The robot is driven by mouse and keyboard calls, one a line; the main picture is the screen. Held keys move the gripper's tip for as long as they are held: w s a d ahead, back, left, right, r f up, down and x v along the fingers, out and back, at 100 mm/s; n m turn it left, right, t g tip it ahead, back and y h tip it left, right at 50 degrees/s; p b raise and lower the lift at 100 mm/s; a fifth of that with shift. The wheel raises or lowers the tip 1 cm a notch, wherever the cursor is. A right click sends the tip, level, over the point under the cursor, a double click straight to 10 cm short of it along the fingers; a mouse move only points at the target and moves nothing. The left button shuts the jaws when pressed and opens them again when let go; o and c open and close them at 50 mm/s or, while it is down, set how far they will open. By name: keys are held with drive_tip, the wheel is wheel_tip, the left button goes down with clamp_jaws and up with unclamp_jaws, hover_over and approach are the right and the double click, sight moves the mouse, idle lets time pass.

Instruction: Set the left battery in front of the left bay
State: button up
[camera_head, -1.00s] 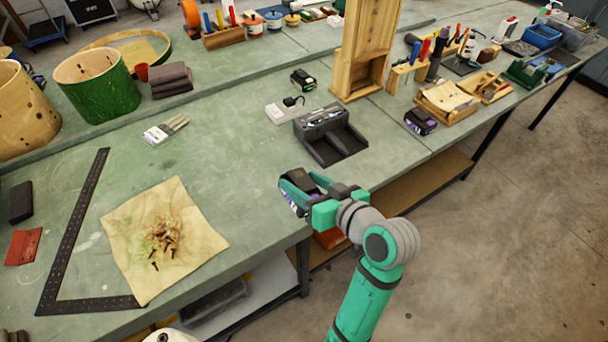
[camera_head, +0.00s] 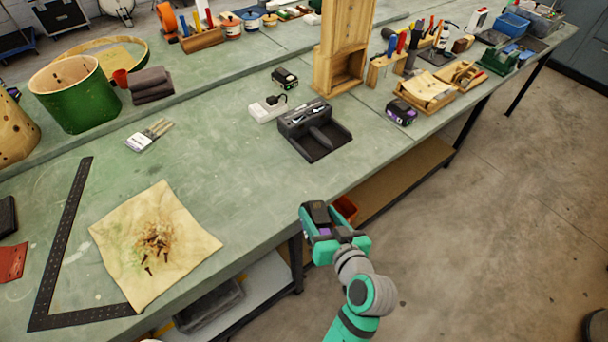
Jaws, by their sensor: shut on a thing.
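My gripper (camera_head: 319,228) is shut on a black and purple battery (camera_head: 318,211) and holds it in the air, beyond the bench's front edge in the picture. The dark charger (camera_head: 298,122) stands on the bench behind it, with two bays side by side split by a ridge. The left bay (camera_head: 306,149) looks empty and lies above the held battery in the picture, well apart from it. Another black and purple battery (camera_head: 401,111) lies on the bench to the right of the charger. The gripper partly hides the held battery's lower side.
A smaller black block (camera_head: 285,76) and a white adapter (camera_head: 267,109) lie behind the charger. A wooden cabinet (camera_head: 338,50) stands behind right. A cloth with screws (camera_head: 118,232) and a black metal square (camera_head: 62,232) lie at left. The bench before the charger is clear.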

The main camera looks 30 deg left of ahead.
drive_tip(key=w+d+f+m+t+h, duration=0.1)
drive_tip(key=w+d+f+m+h, duration=0.1)
drive_tip(key=d+f, duration=0.4)
drive_tip(key=w+d+f+m+t+h, duration=0.2)
drive_tip(key=d+f+m+h, duration=0.3)
drive_tip(key=f, duration=0.8)
drive_tip(key=w+d+f+m+t+h, duration=0.2)
drive_tip(key=d+f+m+h, duration=0.1)
drive_tip(key=d+f, duration=0.5)
drive_tip(key=shift+d+f+m+h, duration=0.25)
drive_tip(key=shift+f+m+h, duration=0.15)
drive_tip(key=shift+f+h, duration=0.3)
